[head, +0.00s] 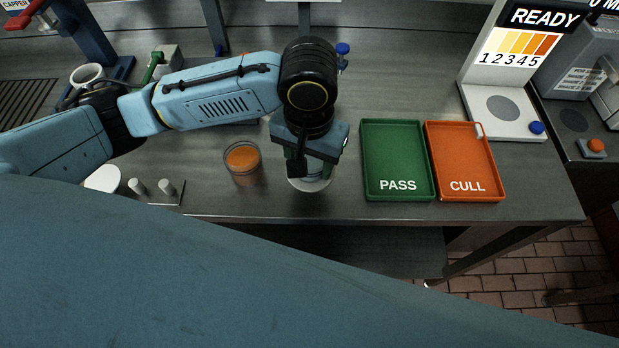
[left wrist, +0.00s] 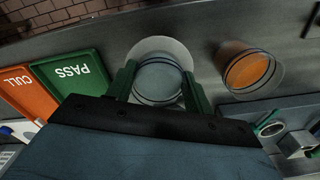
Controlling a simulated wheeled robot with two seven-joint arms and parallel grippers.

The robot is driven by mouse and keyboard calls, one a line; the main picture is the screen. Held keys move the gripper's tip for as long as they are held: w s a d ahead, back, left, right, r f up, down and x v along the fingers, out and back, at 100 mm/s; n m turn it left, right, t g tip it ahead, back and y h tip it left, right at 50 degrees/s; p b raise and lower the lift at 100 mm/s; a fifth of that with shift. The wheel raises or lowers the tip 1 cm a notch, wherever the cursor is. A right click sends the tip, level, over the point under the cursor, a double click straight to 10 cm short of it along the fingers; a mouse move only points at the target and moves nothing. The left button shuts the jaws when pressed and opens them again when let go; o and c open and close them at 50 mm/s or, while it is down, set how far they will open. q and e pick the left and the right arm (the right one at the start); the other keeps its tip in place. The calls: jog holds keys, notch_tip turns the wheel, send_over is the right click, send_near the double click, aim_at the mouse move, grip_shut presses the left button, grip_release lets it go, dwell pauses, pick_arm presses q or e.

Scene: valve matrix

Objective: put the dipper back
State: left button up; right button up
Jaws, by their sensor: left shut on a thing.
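My left gripper (head: 311,168) reaches down over the front middle of the bench. In the left wrist view its two green fingers (left wrist: 160,84) are closed on opposite sides of a clear glass jar (left wrist: 158,76). The jar is over a round white disc (left wrist: 180,50) near the front edge. In the head view the gripper hides most of the jar. A green handle (head: 153,68) stands at the back left beside a grey block; it may be the dipper, but I cannot tell for sure. My right gripper is not in view.
A jar of orange liquid (head: 243,162) stands just left of the gripper. A green PASS tray (head: 398,128) and an orange CULL tray (head: 462,130) lie to the right. A white station with a READY screen (head: 535,18) is at the right. A white ring-shaped cup (head: 87,75) is at left.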

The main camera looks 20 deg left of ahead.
pick_arm(q)
jog(key=shift+f, duration=1)
notch_tip(320, 180, down, 4)
jog(key=shift+r+b, duration=0.1)
jog(key=shift+b, duration=0.4)
jog(key=shift+w+f, duration=0.1)
jog(key=shift+f, duration=0.3)
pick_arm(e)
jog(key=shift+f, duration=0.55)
pick_arm(q)
jog(key=o, duration=1)
jog(key=shift+f, duration=0.1)
